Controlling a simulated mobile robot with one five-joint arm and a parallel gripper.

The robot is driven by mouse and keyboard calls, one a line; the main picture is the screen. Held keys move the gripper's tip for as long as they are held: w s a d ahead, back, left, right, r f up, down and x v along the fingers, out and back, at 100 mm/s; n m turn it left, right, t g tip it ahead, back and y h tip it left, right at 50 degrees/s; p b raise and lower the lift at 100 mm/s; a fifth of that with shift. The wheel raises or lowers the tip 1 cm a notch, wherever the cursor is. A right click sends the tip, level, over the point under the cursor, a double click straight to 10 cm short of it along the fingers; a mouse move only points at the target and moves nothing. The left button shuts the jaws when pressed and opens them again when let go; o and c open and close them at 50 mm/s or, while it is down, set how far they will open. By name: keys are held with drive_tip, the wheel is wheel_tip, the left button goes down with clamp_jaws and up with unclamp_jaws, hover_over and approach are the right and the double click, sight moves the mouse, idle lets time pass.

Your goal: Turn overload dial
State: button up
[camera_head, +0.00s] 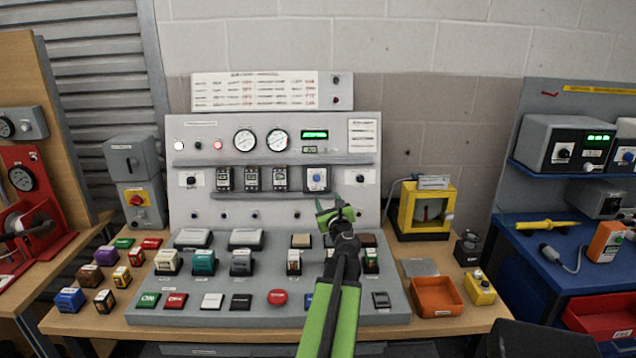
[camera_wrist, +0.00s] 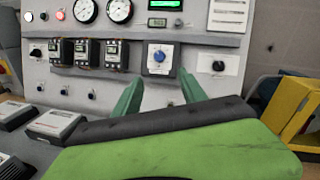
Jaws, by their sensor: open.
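A square module with a blue dial (camera_head: 317,178) sits at the right end of the row of modules on the grey panel; I cannot read its label, so I cannot tell if it is the overload dial. The blue dial also shows in the wrist view (camera_wrist: 159,56), above and between my fingers. My gripper (camera_head: 335,208) is open and empty, in front of the panel and below the blue dial, apart from it. In the wrist view, my gripper's two green fingers (camera_wrist: 160,95) point toward the panel with a gap between them.
Dark knobs flank the module row, left (camera_head: 191,180) and right (camera_head: 361,178). Three breaker-like modules (camera_head: 251,178) stand left of the blue dial. Small toggles line the panel below. The sloping desk (camera_head: 210,314) holds several blocks. A yellow-framed box (camera_head: 425,208) stands at right.

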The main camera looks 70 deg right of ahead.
sight(317, 178)
drive_tip(key=x, duration=1.6)
drive_tip(key=shift+w+d, duration=0.15)
clamp_jaws()
